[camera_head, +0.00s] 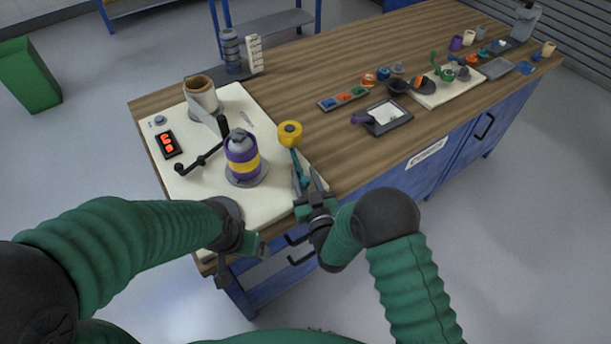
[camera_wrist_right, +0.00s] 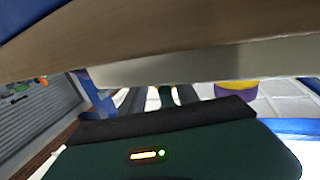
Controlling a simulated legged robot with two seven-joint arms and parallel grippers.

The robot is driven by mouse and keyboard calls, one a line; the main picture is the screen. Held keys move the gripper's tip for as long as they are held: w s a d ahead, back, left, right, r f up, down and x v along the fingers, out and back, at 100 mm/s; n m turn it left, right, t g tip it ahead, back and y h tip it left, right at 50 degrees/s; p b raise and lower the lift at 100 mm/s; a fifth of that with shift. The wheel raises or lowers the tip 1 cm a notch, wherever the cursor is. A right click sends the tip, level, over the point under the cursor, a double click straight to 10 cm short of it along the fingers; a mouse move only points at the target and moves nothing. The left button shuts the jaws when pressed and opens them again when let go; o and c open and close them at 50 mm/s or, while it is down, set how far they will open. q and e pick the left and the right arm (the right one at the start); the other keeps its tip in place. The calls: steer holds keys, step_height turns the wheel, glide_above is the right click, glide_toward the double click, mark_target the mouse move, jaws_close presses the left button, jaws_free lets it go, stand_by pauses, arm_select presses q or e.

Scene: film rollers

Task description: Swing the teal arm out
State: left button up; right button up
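The teal arm (camera_head: 296,160) runs from a yellow roller (camera_head: 289,134) toward the front edge of the white board (camera_head: 205,222). My right gripper (camera_head: 308,184) is at the arm's near end, with its fingers spread on either side of it. In the right wrist view, a strip of teal (camera_wrist_right: 167,95) shows between the dark fingers, with a light gap on its left. Contact cannot be told. My left gripper (camera_head: 243,258) is low at the board's front edge, away from the teal arm; its fingers do not show clearly.
On the board stand a purple and yellow drum (camera_head: 241,160), a black crank (camera_head: 203,158), a pale cylinder with a brown top (camera_head: 201,95) and a red display (camera_head: 168,145). A tablet-like tray (camera_head: 386,117) and small parts lie right on the wooden bench (camera_head: 300,75).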

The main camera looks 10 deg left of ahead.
steer(key=shift+s, duration=0.15)
steer(key=v, duration=1.6)
steer(key=shift+s+b, duration=0.25)
steer(key=shift+b, duration=0.1)
steer(key=shift+d, duration=0.15)
